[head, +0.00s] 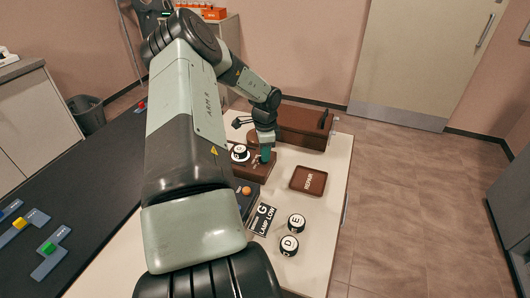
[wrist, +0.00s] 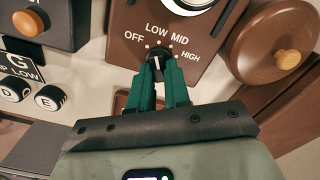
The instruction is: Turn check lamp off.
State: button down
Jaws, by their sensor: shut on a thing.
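The brown control box (wrist: 215,65) fills the middle of the wrist view. Its dial carries the words OFF, LOW, MID and HIGH around a small dark knob (wrist: 160,53). My gripper (wrist: 163,68) has its green fingers shut on this knob, which they partly cover. The knob's white mark seems to point up, near LOW and MID; its exact setting is hard to tell. A black-ringed round white part (wrist: 190,5) sits above the dial, cut by the frame edge. In the head view my gripper (head: 265,153) is at the right part of the brown box (head: 256,172).
A card reading G, LAMP LOW (head: 263,219) lies in front, near round pieces E (head: 296,222) and D (head: 289,245). A brown tray (head: 308,180) is at right. A dark box with an orange button (head: 246,190) is beside the card. A larger brown case (head: 303,125) stands behind.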

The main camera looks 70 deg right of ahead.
jog(key=n, duration=0.6)
jog(key=shift+w+d, duration=0.1)
dwell(0.5)
jog(key=c, duration=1.1)
grip_release()
jog(key=shift+r, duration=0.1)
notch_tip(320, 180, up, 11)
jog(key=shift+f, duration=0.15)
